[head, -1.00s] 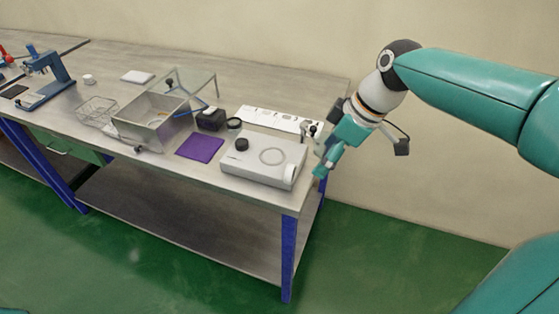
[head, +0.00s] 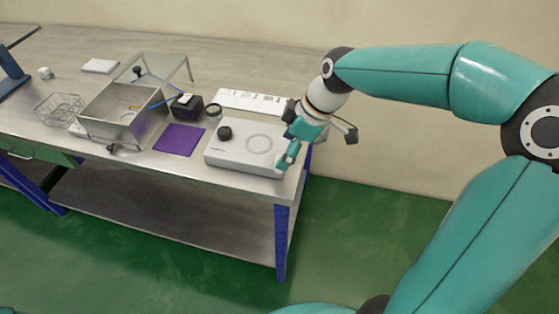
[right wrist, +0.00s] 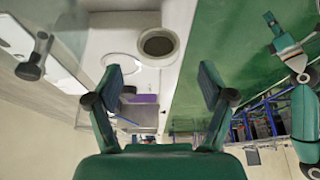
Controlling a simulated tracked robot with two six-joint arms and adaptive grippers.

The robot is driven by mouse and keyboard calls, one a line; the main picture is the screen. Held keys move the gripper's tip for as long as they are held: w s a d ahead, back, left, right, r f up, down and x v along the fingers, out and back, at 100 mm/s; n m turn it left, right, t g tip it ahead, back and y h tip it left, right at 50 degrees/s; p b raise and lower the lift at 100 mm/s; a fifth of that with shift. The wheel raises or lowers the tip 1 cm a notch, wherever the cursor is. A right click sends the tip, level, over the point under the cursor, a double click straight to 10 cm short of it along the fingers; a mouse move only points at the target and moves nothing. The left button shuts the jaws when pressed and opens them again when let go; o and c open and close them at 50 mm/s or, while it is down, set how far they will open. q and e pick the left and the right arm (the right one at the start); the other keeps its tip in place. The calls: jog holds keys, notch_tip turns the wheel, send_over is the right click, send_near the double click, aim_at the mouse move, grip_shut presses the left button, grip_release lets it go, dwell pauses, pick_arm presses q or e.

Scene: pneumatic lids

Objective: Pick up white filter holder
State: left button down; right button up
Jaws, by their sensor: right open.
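The white filter holder (right wrist: 158,45) shows in the right wrist view as a round white rim around a dark opening, ahead of my jaws on the white box's corner. In the head view my right gripper hides it. My right gripper (head: 284,160) is at the right front corner of the white box (head: 230,157). In the right wrist view its two fingers (right wrist: 160,98) are spread wide with nothing between them. Part of my left arm with its gripper (right wrist: 286,42) shows small at the right of the wrist view, its jaws unclear.
The box carries a black knob (head: 225,132) and a ring mark. A purple mat (head: 179,139), metal basin (head: 108,130), wire basket (head: 57,108) and black block (head: 187,106) lie to the left. A white strip (head: 250,101) lies behind. The table's right edge is close.

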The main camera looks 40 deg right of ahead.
jog(key=p+x, duration=0.1)
jog(key=x, duration=0.4)
jog(key=shift+w+f, duration=0.15)
jog(key=shift+f, duration=0.2)
jog(key=shift+d, duration=0.1)
jog(key=c, duration=1.1)
jog(key=shift+r, duration=0.1)
